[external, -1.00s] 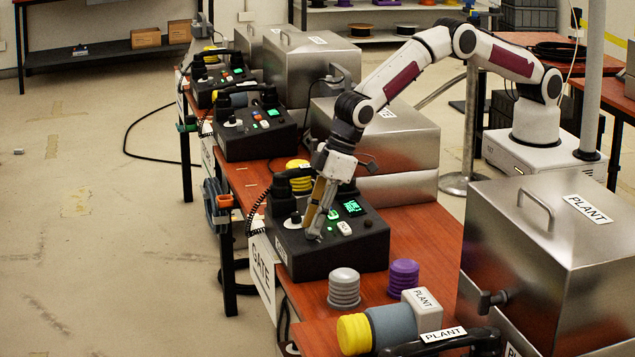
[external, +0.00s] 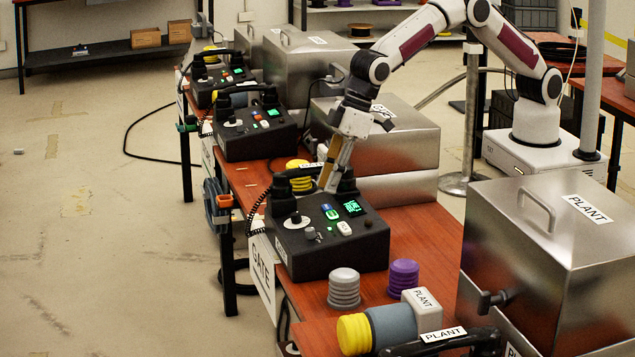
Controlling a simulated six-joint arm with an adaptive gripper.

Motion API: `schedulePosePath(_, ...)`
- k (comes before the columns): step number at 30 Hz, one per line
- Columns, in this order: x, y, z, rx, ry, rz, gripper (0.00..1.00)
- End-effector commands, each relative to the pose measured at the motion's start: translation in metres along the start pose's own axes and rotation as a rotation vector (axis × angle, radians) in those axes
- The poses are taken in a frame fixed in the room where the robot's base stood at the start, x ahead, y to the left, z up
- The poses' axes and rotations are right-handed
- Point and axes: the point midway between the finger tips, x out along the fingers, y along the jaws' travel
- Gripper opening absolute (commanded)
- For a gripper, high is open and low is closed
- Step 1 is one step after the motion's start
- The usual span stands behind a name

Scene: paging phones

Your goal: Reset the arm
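Two more phone consoles (external: 255,130) (external: 218,82) stand farther along the table. Metal boxes (external: 375,150) line its right side. A grey ribbed knob (external: 344,287), a purple one (external: 404,277) and a yellow-ended cylinder (external: 375,328) are at the front.

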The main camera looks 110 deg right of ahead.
Motion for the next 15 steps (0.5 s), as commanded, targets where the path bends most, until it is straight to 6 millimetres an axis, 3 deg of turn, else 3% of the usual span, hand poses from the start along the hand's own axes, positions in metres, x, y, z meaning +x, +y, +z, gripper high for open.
schedulePosePath(15,-0.0059,-0.0001,0.0000,0.000,0.000,0.000,0.23)
